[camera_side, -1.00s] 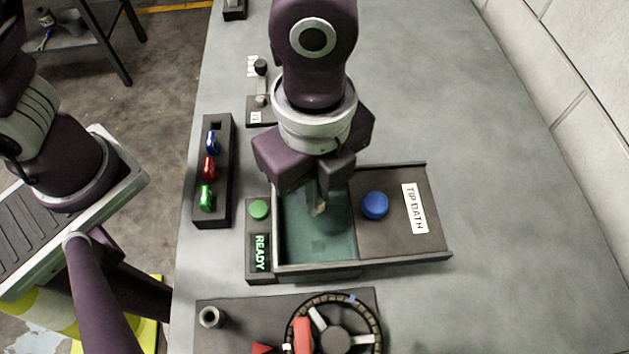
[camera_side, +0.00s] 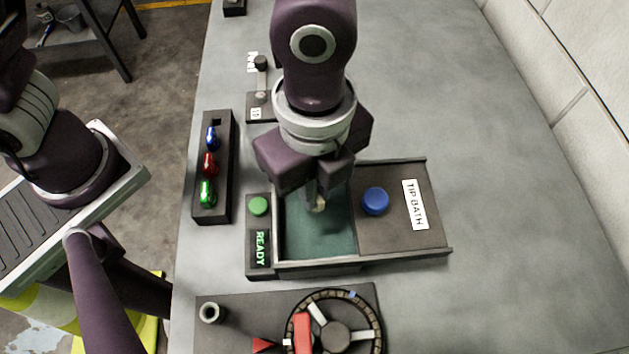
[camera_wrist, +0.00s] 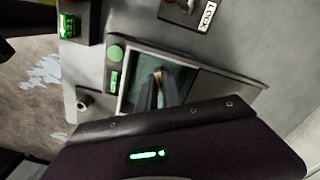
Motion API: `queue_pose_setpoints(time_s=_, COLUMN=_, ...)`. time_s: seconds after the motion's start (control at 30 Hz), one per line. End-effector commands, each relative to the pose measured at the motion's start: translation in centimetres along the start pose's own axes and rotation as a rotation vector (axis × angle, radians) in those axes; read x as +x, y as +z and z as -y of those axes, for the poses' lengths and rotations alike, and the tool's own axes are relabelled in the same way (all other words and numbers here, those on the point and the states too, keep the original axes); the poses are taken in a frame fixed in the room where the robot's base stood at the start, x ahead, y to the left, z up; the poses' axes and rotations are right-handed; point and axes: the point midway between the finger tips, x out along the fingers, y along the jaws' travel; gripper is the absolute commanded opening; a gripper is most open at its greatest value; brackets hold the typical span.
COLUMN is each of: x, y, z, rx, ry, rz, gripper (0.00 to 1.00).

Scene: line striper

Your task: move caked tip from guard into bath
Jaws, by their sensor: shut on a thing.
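My gripper (camera_side: 319,198) is over the open left part of the tip bath, pointing down. It is shut on a small tan tip (camera_side: 319,205), which also shows between the fingers in the wrist view (camera_wrist: 158,74). The fingers largely hide the tip, and I cannot tell whether it touches the liquid. The bath (camera_side: 312,239) is a dark tray with a green-teal inside. Its sliding lid (camera_side: 400,240) has a blue knob (camera_side: 375,201) and a TIP BATH label, and covers the right part.
A READY display (camera_side: 260,249) and green button (camera_side: 258,206) adjoin the bath's left side. A rack (camera_side: 225,190) holds blue, red and green tips. A lock lever (camera_side: 261,80) stands behind. A panel with a wheel (camera_side: 336,335) lies in front. The table's right side is clear.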

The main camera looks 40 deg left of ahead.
Motion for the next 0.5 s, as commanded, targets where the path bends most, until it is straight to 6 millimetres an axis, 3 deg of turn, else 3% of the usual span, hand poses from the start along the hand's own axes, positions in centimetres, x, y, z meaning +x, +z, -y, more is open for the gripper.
queue_pose_setpoints(time_s=0.5, x=1.3, y=0.0, z=0.0, rx=0.0, ry=0.001, rz=0.001, gripper=0.0)
